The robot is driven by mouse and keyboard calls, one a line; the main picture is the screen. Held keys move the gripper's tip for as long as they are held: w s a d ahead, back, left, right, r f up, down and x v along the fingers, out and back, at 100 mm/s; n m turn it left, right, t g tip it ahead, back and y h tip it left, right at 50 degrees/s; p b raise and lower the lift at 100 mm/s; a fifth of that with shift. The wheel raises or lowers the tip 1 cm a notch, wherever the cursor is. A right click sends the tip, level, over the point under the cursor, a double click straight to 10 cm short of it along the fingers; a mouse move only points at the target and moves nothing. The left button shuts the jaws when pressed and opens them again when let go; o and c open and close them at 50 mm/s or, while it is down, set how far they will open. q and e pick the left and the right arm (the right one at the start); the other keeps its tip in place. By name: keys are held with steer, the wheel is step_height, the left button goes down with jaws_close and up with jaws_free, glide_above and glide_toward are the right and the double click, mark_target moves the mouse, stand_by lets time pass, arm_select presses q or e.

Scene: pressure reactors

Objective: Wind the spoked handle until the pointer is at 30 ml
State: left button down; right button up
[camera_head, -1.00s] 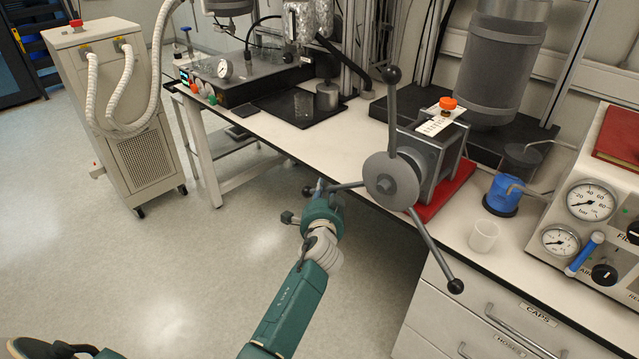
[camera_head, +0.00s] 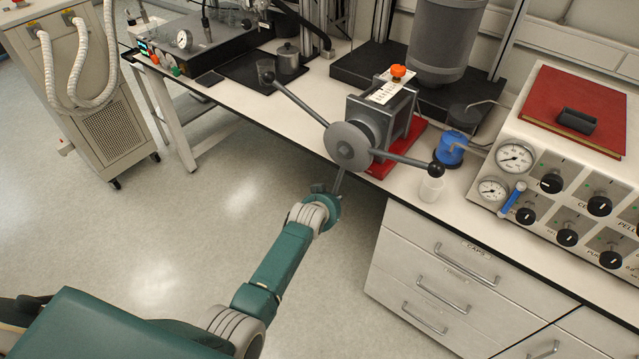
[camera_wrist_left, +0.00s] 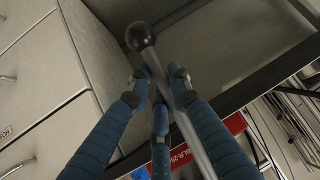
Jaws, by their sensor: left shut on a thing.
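The spoked handle (camera_head: 347,146) has a grey hub and ball-ended spokes, on the front of a grey pump block (camera_head: 378,118). One spoke points up-left, one right, and one down toward my left gripper (camera_head: 328,198). In the left wrist view, my left gripper (camera_wrist_left: 160,82) is shut on a spoke (camera_wrist_left: 186,122), with its black ball (camera_wrist_left: 140,36) beyond the fingertips. A white scale card (camera_head: 384,93) and an orange cap (camera_head: 398,71) are on top of the block. The pointer and its reading are too small to tell. My right gripper is out of view.
A white cup (camera_head: 431,188) stands close below the right spoke's ball, and a blue vessel (camera_head: 452,149) is behind it. The drawer cabinet (camera_head: 440,255) is right of my arm. Open floor (camera_head: 180,230) lies to the left.

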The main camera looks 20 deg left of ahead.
arm_select(q)
steer(key=s+d+n+g+h+p, duration=0.1)
steer(key=s+d+h+p, duration=0.1)
steer(key=d, duration=0.5)
steer(key=shift+s+r+n+h, duration=0.25)
steer(key=shift+s+n+h, duration=0.15)
steer(key=shift+s, duration=0.05)
steer(key=shift+d, duration=0.1)
steer(key=c, duration=1.6)
jaws_free()
steer(key=shift+o, duration=0.2)
steer(key=shift+w+r, duration=0.1)
steer(key=shift+r, duration=0.15)
